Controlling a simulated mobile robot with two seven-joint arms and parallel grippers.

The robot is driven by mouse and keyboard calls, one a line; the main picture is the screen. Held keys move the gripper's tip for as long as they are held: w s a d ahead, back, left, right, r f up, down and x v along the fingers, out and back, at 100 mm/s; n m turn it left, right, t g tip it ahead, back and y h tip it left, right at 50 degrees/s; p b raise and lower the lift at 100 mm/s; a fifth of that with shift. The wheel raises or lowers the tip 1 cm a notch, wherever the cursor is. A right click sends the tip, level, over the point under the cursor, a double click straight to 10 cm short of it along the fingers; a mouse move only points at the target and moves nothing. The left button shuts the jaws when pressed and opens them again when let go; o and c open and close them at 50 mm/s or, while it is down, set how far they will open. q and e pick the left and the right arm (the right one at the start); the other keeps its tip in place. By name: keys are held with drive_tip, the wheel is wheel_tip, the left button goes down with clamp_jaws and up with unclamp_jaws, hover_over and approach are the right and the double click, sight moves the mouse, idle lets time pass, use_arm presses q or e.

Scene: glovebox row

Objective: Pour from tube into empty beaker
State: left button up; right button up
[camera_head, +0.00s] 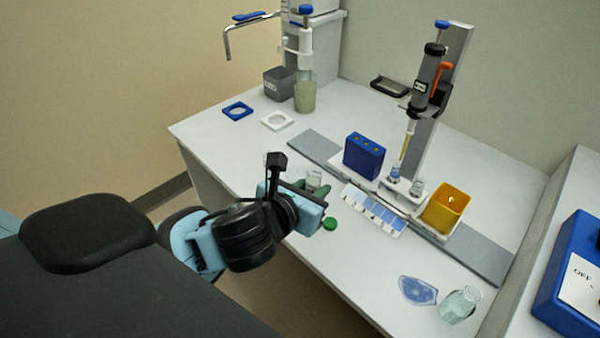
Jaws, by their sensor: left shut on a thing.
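My left gripper (318,193) reaches over the near left edge of the bench. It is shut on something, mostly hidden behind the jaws. A small clear glass piece (314,178) shows just behind the fingers; I cannot tell whether it is the tube held or a vessel standing behind. Two small clear vessels (417,187) stand in the rack under the pipette. A clear glass vessel (460,305) is at the front right; I cannot tell which is the empty beaker. My right gripper is not in view.
A blue block (364,155), a white sloped strip (373,211) and a yellow bin (446,207) line a grey rail. A pipette stand (430,80) rises behind. A blue translucent dish (418,290) lies at the front. A bottle dispenser (305,92) stands at the back left.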

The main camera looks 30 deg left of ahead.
use_arm(q)
drive_tip(key=w+f+m+h+p, duration=0.2)
drive_tip(key=w+f+p, duration=0.1)
drive_tip(key=w+f, duration=0.35)
drive_tip(key=a+f+m+h, duration=0.1)
drive_tip(key=f, duration=0.1)
drive_tip(key=w+a+f+m+h+p, duration=0.1)
drive_tip(key=f, duration=0.2)
drive_tip(key=a+f+m+g+h+p, duration=0.1)
drive_tip(key=f, duration=0.1)
drive_tip(key=shift+w+f+h, duration=0.25)
drive_tip(key=shift+w+h, duration=0.05)
drive_tip(key=shift+w, duration=0.1)
drive_tip(key=shift+s+a+f, duration=0.15)
drive_tip(key=shift+a+f, duration=0.2)
drive_tip(key=shift+f, duration=0.15)
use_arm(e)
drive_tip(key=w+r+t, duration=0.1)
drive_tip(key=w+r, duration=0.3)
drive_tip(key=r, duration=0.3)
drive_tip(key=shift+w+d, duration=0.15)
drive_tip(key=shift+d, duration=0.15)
use_arm(q)
drive_tip(key=shift+r, duration=0.1)
